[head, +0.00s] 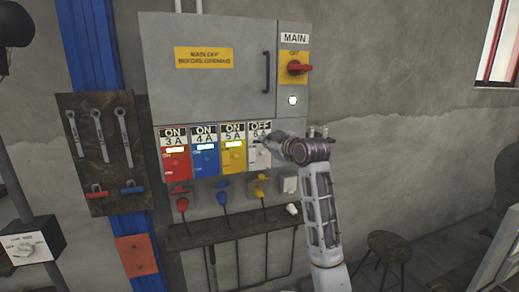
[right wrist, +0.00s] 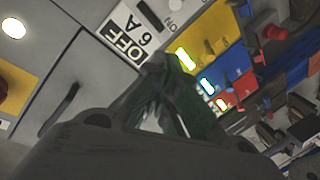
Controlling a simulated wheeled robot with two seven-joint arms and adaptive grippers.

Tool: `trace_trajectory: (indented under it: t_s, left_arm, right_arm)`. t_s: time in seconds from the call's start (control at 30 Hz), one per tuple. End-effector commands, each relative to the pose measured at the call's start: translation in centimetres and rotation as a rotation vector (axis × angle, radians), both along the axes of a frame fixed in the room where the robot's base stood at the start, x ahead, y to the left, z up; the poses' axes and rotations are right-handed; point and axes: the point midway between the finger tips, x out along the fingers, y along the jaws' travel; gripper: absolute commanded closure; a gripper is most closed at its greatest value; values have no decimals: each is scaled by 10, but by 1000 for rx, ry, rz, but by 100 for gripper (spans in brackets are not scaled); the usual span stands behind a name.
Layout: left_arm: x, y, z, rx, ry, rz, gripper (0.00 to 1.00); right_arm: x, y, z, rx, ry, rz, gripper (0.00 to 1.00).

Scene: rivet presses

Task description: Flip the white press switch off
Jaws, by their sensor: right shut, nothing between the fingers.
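The white press switch (head: 253,157) is the rightmost of the coloured switches on the grey electrical cabinet (head: 215,100). The sign above it reads OFF 6 A, and this sign (right wrist: 128,34) also shows in the right wrist view. No lit lamp shows on the white switch. My right gripper (head: 265,144) is in front of the white switch and covers part of it, including its lever. In the right wrist view its fingertips (right wrist: 166,62) are shut and empty, close to the panel by the sign. I cannot tell whether they touch the switch. My left gripper is out of view.
The red (head: 175,165), blue (head: 205,162) and yellow (head: 233,158) switches read ON, with lit lamps. The red MAIN handle (head: 298,68) is above right. Plugs hang below the switches, above a dark shelf (head: 230,231). A stool (head: 390,245) stands at right.

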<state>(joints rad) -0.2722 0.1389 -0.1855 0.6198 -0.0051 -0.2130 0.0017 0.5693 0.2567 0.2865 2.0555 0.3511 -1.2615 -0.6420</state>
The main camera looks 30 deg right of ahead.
Motion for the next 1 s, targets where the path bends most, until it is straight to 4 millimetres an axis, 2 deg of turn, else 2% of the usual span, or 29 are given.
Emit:
trace_trajectory:
  t_s: [0.2, 0.37, 0.57, 1.0]
  left_arm:
    - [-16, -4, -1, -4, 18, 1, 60]
    - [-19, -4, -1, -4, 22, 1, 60]
    - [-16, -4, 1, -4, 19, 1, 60]
    - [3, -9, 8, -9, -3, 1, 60]
  right_arm:
    - [0, 0, 1, 0, 0, 0, 100]
    - [2, 0, 0, 1, 0, 0, 100]
    - [12, -1, -1, 2, 0, 0, 100]
    - [52, -2, -7, 1, 0, 1, 100]
